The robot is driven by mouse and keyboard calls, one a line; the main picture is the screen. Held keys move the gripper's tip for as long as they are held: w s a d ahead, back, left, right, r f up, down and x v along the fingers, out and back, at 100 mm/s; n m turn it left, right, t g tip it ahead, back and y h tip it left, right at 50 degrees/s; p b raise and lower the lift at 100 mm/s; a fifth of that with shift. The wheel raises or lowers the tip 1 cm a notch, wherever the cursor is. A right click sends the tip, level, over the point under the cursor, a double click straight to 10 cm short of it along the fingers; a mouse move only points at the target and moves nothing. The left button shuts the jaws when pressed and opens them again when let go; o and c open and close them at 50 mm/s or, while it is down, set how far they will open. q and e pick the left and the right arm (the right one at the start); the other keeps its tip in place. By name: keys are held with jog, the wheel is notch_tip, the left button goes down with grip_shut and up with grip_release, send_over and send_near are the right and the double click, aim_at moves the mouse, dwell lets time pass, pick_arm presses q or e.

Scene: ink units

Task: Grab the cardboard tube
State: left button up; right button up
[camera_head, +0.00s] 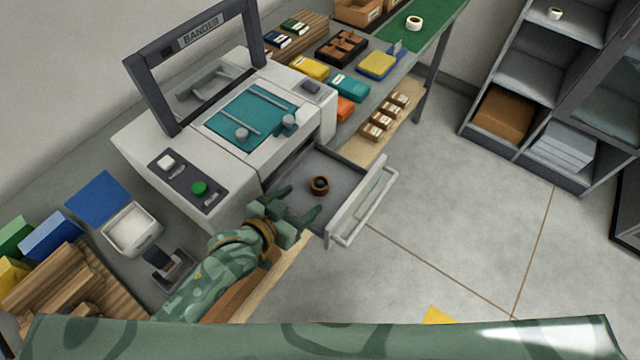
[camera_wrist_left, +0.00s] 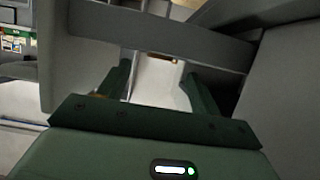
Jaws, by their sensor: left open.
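A short brown cardboard tube (camera_head: 320,185) sits in the open drawer (camera_head: 345,160) of the white bander machine (camera_head: 245,135), its round dark opening facing up. My left gripper (camera_head: 299,202) is open and empty. In the head view it is at the near left side of the drawer, close to the tube but apart from it. In the left wrist view my left gripper (camera_wrist_left: 158,76) shows its two green fingers spread, with a pale surface between them. A small brown patch shows beyond the fingers there; I cannot tell whether it is the tube. My right gripper is not in view.
The drawer front with its handle (camera_head: 365,205) stands to the right of my gripper. A white tray (camera_head: 131,230) and a wooden rack (camera_head: 75,285) are on the bench at left. Coloured boxes lie beyond the machine.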

aim_at(318, 185)
pick_arm(q)
jog(key=x, duration=0.3)
jog(key=shift+a, duration=0.1)
jog(key=shift+w+f+b, duration=0.1)
jog(key=shift+w+b, duration=0.05)
jog(key=shift+b, duration=0.15)
jog(key=b+x, duration=0.1)
jog(key=x, duration=0.4)
jog(key=shift+w, duration=0.1)
jog(key=shift+r, duration=0.25)
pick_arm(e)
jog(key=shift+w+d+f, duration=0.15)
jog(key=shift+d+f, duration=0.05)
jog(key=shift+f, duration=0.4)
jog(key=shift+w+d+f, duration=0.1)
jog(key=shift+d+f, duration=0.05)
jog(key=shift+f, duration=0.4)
pick_arm(q)
jog(key=c, duration=1)
